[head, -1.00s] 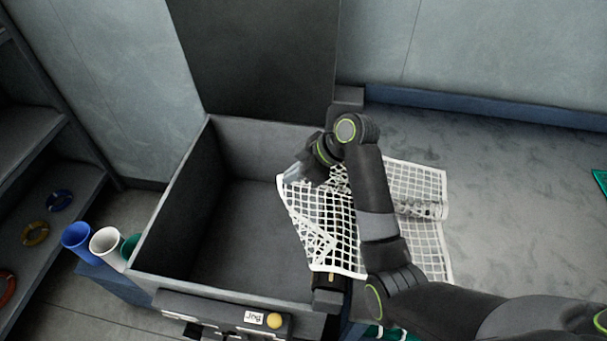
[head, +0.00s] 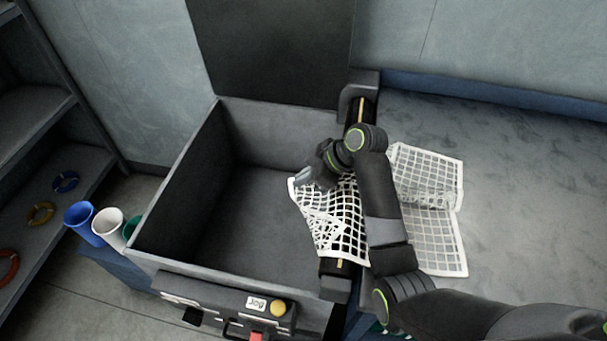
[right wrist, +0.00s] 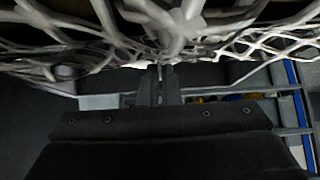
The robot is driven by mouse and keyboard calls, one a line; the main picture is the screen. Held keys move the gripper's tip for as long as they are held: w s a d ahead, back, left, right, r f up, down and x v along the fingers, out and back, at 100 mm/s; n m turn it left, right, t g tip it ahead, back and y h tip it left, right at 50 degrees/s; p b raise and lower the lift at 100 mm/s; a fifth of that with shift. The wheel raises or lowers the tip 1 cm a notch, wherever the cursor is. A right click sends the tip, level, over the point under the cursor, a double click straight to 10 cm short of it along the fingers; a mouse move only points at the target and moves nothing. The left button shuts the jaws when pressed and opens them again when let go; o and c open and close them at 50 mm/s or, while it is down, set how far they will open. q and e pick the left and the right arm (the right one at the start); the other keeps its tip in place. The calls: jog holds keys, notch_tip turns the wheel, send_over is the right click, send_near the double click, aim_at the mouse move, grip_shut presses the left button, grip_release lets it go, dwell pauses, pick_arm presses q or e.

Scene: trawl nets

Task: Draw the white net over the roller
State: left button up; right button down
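The white net (head: 430,185) lies partly flat on the grey table, with a fold across it. Its other part passes over the dark roller (head: 361,108) and hangs into the grey bin (head: 178,190). My right gripper (head: 303,181) is over the bin at the net's leading corner. In the right wrist view its fingers (right wrist: 160,72) are together, with bunched white net (right wrist: 175,22) at their tips. My right arm hides the middle of the net and part of the roller. My left gripper is not in view.
A control panel with a "Jog" label, a yellow button (head: 278,308) and a red part is on the bin's front. Blue, white and green cups (head: 107,224) stand left of the bin. Shelves (head: 38,150) with coloured rings are at the far left. The table's right side is clear.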

jog(key=c, duration=2.1)
grip_release()
jog(key=shift+s+a+f, duration=0.1)
jog(key=shift+s+f, duration=0.1)
jog(key=shift+f, duration=0.25)
jog(key=o, duration=1.8)
jog(key=shift+s, duration=0.15)
jog(key=r+h+p, duration=0.1)
jog(key=r+p, duration=0.1)
jog(key=p, duration=0.2)
jog(key=d+r+h+p, duration=0.1)
jog(key=r+h+p, duration=0.1)
jog(key=p, duration=0.1)
jog(key=d+r+g+h+p, duration=0.1)
jog(key=r+p, duration=0.1)
jog(key=p, duration=0.2)
jog(key=shift+d+p, duration=0.15)
jog(key=shift+p, duration=0.15)
jog(key=shift+r, duration=0.15)
jog(key=p+v, duration=0.3)
jog(key=v, duration=0.2)
jog(key=p+v, duration=0.3)
jog(key=v, duration=0.3)
jog(key=p+v, duration=0.3)
jog(key=v, duration=0.3)
jog(key=shift+a+r, duration=0.25)
